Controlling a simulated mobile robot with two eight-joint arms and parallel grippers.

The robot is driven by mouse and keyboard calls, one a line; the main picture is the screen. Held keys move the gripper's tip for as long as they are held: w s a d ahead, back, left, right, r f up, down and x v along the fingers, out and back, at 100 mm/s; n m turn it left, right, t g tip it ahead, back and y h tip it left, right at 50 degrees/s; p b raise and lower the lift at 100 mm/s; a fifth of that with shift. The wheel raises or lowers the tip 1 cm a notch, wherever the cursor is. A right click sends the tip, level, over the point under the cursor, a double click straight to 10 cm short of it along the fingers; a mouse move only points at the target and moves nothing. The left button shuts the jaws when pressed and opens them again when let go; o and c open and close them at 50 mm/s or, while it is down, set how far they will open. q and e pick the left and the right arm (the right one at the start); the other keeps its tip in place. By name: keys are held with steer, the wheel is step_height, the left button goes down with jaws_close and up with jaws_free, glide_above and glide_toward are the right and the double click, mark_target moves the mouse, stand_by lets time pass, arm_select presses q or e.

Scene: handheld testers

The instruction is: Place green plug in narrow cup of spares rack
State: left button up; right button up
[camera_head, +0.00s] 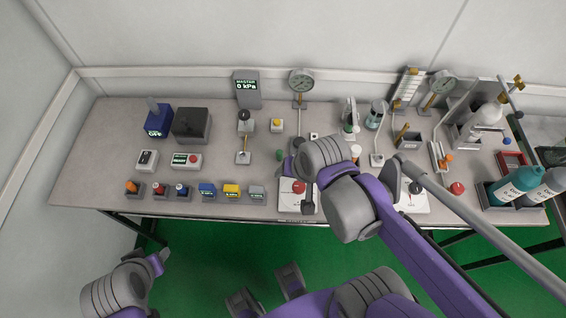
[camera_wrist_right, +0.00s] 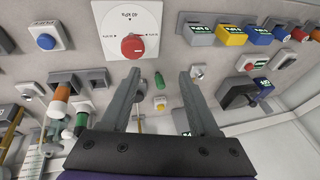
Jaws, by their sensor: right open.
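The small green plug (camera_wrist_right: 159,80) shows between and beyond the fingertips of my right gripper (camera_wrist_right: 158,74) in the right wrist view. The fingers are spread apart with nothing held. In the head view the plug (camera_head: 279,155) is a small green spot on the bench, just left of my right arm, which hides most of that gripper. I cannot tell for sure which holder is the spares rack; small grey open holders (camera_wrist_right: 65,80) show at left in the right wrist view. My left arm is low at left in the head view, off the bench; its jaws are unclear.
A white panel with a red knob (camera_wrist_right: 132,46) lies close to the right fingers. A yellow button box (camera_head: 277,125) and a gauge on a stand (camera_head: 301,82) stand behind the plug. Several small boxes line the front left edge. Bottles (camera_head: 514,185) stand at right.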

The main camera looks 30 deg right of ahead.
steer(key=w+d+m+g+y+b, duration=0.1)
steer(key=w+d+m, duration=0.3)
steer(key=m, duration=0.7)
steer(key=m+y+b, duration=0.1)
steer(key=m+y, duration=0.1)
steer(key=m, duration=0.7)
glide_toward(280, 152)
steer(key=b+x, duration=0.2)
steer(key=x, duration=0.7)
steer(key=shift+f, duration=0.2)
jaws_close()
